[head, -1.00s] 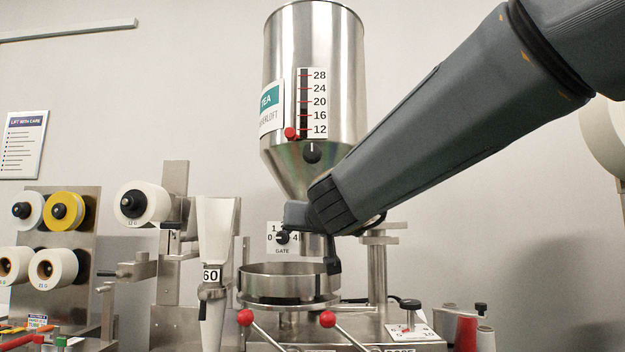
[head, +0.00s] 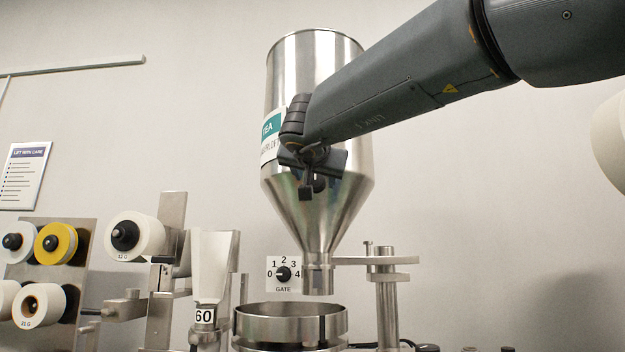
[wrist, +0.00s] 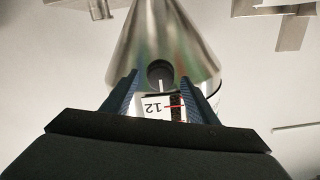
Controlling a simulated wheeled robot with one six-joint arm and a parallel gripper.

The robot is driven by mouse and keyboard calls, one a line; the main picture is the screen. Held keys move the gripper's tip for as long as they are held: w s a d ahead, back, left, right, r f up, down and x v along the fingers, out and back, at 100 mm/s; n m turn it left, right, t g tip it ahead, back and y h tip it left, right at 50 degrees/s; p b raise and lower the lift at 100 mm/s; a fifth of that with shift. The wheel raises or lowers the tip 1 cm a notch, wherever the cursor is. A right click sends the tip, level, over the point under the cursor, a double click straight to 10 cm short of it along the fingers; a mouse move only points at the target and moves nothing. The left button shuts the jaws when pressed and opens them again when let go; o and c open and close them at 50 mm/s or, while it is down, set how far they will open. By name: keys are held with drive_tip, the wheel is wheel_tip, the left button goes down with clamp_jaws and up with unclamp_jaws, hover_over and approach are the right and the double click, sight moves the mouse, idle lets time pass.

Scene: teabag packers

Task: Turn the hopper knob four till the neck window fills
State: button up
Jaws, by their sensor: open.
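The steel tea hopper (head: 315,70) stands in the middle of the head view, its cone narrowing to a steel neck (head: 318,280). A round black knob with a white line sits on the hopper front; in the wrist view this knob (wrist: 160,73) lies between the fingertips. In the head view my gripper (head: 314,182) is open in front of it and mostly hides it. I cannot tell whether the fingers touch it. A gate dial (head: 283,274) marked 0 to 4 sits left of the neck. I cannot make out a neck window.
A round steel pan (head: 290,325) stands below the neck, with a post and bracket (head: 382,262) to its right. A pale funnel (head: 212,265) tagged 60 and tape rolls (head: 130,238) are at left.

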drive_tip(key=shift+w, duration=0.6)
drive_tip(key=shift+a, duration=0.1)
drive_tip(key=c, duration=1.1)
drive_tip(key=shift+o, duration=0.2)
drive_tip(key=shift+p, duration=0.35)
